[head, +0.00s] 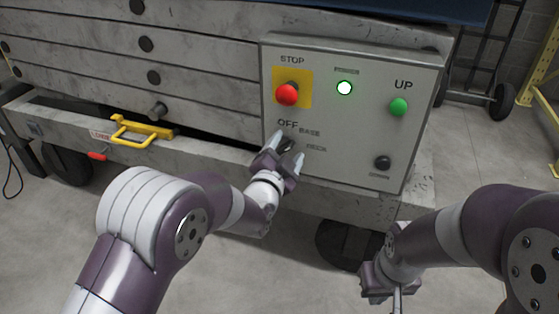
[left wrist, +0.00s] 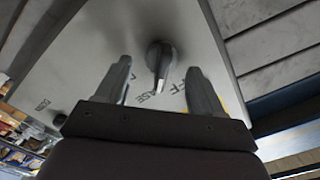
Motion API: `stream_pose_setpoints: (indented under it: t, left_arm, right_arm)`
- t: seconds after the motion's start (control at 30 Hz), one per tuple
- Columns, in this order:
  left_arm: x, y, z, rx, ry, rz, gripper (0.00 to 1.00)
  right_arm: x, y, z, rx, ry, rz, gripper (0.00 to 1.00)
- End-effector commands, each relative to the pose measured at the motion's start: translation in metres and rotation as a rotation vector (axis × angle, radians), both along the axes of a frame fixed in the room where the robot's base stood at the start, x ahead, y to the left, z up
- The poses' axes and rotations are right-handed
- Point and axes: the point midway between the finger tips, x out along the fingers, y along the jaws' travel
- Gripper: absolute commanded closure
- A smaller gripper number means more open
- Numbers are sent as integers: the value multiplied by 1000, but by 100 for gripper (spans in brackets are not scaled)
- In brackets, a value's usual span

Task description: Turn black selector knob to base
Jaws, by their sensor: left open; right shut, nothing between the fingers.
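The black selector knob (left wrist: 158,58) shows in the left wrist view, between and beyond the two open fingers, with its light-tipped pointer directed down in that picture, near the BASE lettering. In the head view it is mostly hidden behind my left gripper (head: 285,150), below the OFF label. My left gripper is open in front of the knob, its fingers (left wrist: 158,90) either side of it; I cannot tell whether they touch it. The control panel (head: 345,165) is a grey box. My right gripper (head: 392,300) is shut and empty, low at the right, away from the panel.
The panel also carries a red STOP button (head: 286,95) on a yellow plate, a lit white lamp (head: 344,88), a green UP button (head: 398,107) and a black button (head: 382,163). A yellow handle (head: 140,130) sticks out at the left. Open floor lies below.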

Motion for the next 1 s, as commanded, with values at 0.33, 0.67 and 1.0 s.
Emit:
stream_pose_setpoints:
  t: [0.33, 0.67, 1.0]
  left_arm:
    - [-82, 26, 6, 2, 4, -1, 33]
    - [-113, 37, 0, 0, 1, 1, 33]
    - [-113, 37, 0, 0, 1, 0, 33]
  right_arm:
    - [0, 0, 43, 0, 0, 0, 100]
    - [0, 0, 50, 0, 0, 0, 100]
    - [0, 0, 49, 0, 0, 0, 100]
